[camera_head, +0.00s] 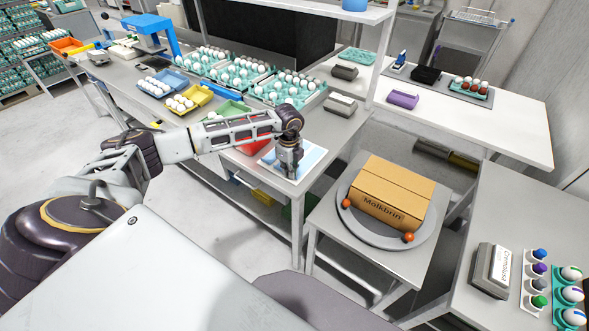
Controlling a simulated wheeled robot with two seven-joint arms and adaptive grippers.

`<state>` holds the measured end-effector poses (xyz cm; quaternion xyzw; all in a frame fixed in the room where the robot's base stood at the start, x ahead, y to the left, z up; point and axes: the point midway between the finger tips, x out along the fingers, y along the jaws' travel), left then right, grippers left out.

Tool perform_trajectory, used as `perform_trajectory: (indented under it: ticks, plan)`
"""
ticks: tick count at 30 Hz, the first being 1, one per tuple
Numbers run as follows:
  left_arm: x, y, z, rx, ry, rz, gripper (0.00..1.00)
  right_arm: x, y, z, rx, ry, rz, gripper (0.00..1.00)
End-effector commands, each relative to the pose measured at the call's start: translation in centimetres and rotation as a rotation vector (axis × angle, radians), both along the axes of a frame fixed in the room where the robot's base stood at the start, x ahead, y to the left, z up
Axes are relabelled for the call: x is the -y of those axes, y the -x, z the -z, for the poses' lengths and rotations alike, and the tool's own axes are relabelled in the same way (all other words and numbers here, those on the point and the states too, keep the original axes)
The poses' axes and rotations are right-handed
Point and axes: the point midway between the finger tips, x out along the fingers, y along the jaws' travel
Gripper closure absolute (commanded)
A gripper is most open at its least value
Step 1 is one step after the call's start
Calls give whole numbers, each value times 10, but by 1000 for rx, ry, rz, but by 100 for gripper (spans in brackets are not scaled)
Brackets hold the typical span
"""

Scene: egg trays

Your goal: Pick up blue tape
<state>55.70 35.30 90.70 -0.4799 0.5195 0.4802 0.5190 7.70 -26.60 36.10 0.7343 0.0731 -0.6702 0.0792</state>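I cannot make out a blue tape for certain. A small blue item (400,58) stands upright on the white table at the back right; it is too small to identify. My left arm reaches in from the left. My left gripper (289,174) points down over a light blue and white sheet or tray (311,156) at the near corner of the grey table. It is far from the small blue item. Its fingertips are too small and dark to tell open from shut. My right gripper is not in view.
A cardboard box (393,192) sits on a round grey turntable (345,219) at the centre right. Egg trays (301,103) crowd the grey table. A purple container (403,99) is on the white table (500,122). Colour-capped items (539,268) stand at the right.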

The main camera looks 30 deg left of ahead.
Motion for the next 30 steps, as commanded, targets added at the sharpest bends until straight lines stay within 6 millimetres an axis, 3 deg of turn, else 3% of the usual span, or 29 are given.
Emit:
perform_trajectory:
  ticks: [8,21,30]
  plan:
    - [-1,-1,-24,3,0,-1,100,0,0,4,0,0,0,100]
    - [0,-1,-85,2,0,0,100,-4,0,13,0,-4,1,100]
    - [0,0,-98,1,0,0,100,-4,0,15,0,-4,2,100]
